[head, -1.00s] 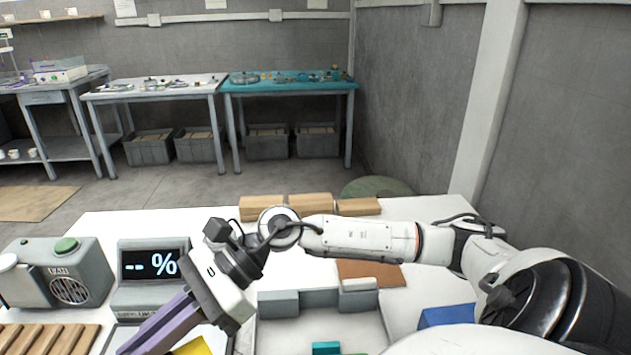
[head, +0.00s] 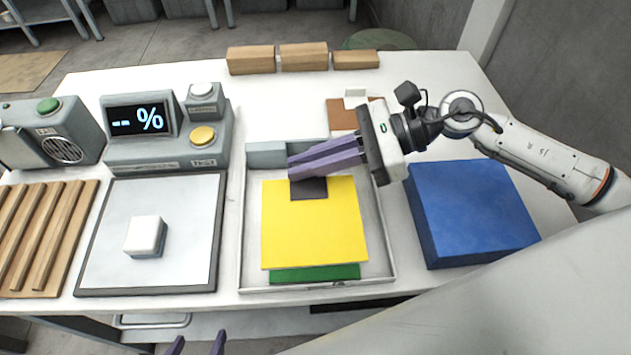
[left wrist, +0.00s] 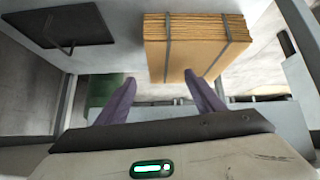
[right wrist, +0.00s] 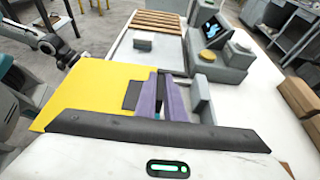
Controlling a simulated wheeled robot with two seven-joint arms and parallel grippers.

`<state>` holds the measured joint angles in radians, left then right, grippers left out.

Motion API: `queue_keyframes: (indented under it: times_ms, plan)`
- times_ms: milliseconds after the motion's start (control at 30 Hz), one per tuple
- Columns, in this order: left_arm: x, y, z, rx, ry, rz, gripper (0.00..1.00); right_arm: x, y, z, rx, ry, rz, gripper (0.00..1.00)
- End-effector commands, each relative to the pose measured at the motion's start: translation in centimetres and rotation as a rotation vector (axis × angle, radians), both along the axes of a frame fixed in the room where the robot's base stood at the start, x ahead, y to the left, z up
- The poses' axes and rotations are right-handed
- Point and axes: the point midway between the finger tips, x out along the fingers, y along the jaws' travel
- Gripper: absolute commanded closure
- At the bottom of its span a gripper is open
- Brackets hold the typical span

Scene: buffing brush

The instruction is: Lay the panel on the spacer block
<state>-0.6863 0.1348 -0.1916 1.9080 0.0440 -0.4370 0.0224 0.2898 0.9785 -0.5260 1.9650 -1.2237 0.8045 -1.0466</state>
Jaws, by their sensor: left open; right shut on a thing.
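The yellow panel (head: 315,225) has a dark patch (head: 309,188) at its back edge. My right gripper (head: 292,168) is shut on the panel at this dark patch. The panel is over the grey-walled tray (head: 389,262) and hides most of its inside. A green piece (head: 315,273) shows under the panel's front edge; I cannot tell whether they touch. A large blue block (head: 470,210) stands right of the tray. In the right wrist view the panel (right wrist: 85,88) extends left of the fingers. My left gripper (head: 198,344) is open and empty at the bottom edge, below the table front.
Left of the tray are a framed pad (head: 190,245) with a white block (head: 146,235), a slatted rack (head: 45,230) and a percent display (head: 140,120). Wooden blocks (head: 303,57) line the back. In the left wrist view, strapped cardboard (left wrist: 190,45) is near my fingers.

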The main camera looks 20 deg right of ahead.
Motion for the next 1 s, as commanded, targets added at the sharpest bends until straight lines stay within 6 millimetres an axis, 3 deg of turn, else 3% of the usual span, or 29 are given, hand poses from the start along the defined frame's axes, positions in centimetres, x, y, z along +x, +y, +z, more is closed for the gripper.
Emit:
queue_keyframes:
  times_ms: [400, 767, 800, 900, 1000]
  plan:
    - [-0.1, 0.0, 0.1, 0.001, 0.002, 0.001, 0.38, 0.0, -0.1, -4.7, 0.001, 0.001, -0.004, 1.00]
    - [-0.1, 0.1, -0.3, 0.001, 0.001, 0.001, 0.38, 0.0, -0.1, -5.3, 0.000, -0.001, -0.003, 1.00]
    - [0.0, 0.1, -0.3, 0.001, 0.000, 0.001, 0.38, 0.0, -0.1, -5.4, 0.000, -0.001, -0.003, 0.89]
    - [0.0, 0.1, -0.2, 0.001, 0.000, 0.000, 0.38, 0.0, -0.1, -5.2, 0.000, -0.001, -0.003, 0.72]
    - [0.0, 0.0, -0.1, 0.001, -0.001, 0.000, 0.38, 0.0, -0.1, -5.2, 0.000, -0.001, -0.003, 0.72]
